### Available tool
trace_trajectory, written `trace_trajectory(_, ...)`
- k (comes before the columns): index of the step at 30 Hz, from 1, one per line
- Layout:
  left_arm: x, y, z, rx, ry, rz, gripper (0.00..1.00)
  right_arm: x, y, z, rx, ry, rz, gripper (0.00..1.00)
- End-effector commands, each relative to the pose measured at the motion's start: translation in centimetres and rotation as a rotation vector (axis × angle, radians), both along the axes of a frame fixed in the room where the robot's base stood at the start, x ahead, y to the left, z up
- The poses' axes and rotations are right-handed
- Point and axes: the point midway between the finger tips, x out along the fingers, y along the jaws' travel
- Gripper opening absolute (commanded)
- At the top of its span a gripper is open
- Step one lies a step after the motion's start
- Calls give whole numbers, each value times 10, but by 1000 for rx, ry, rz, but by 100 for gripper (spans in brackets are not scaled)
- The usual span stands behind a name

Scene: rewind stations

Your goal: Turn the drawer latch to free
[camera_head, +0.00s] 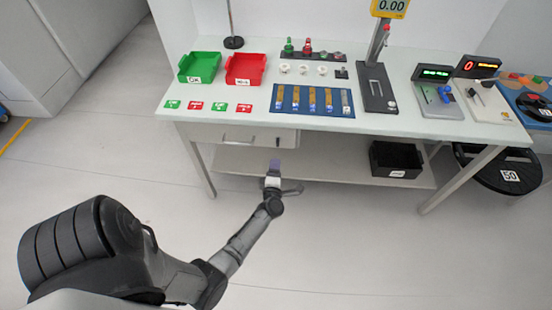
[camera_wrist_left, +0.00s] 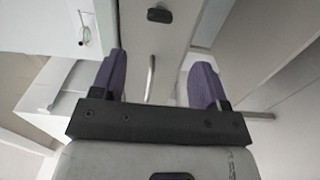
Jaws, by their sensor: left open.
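The drawer (camera_head: 243,135) sits under the left part of the white table, with its front facing me and looking closed. A small dark thing shows at the right of its front and may be the latch (camera_head: 278,141). In the left wrist view a dark oval knob (camera_wrist_left: 159,15) stands on a pale panel beyond the fingertips; it may be this latch, but I cannot tell how it is turned. My left gripper (camera_head: 275,166) is in front of and below the drawer's right end. Its purple fingers (camera_wrist_left: 158,80) are apart, with nothing gripped. My right gripper is out of view.
On the table stand a green tray (camera_head: 199,67), a red tray (camera_head: 245,69), a blue mat (camera_head: 290,111) with several strips and a scale stand (camera_head: 376,88). A black bin (camera_head: 396,160) sits on the lower shelf (camera_head: 340,172). The floor in front is clear.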

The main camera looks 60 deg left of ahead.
Motion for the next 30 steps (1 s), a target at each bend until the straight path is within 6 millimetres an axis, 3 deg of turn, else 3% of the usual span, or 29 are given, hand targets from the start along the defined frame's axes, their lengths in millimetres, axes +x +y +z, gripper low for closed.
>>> trace_trajectory(8,-9,-13,0,0,-1,1,68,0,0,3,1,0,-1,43)
trace_trajectory(30,-9,-13,0,15,20,0,68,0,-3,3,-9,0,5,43)
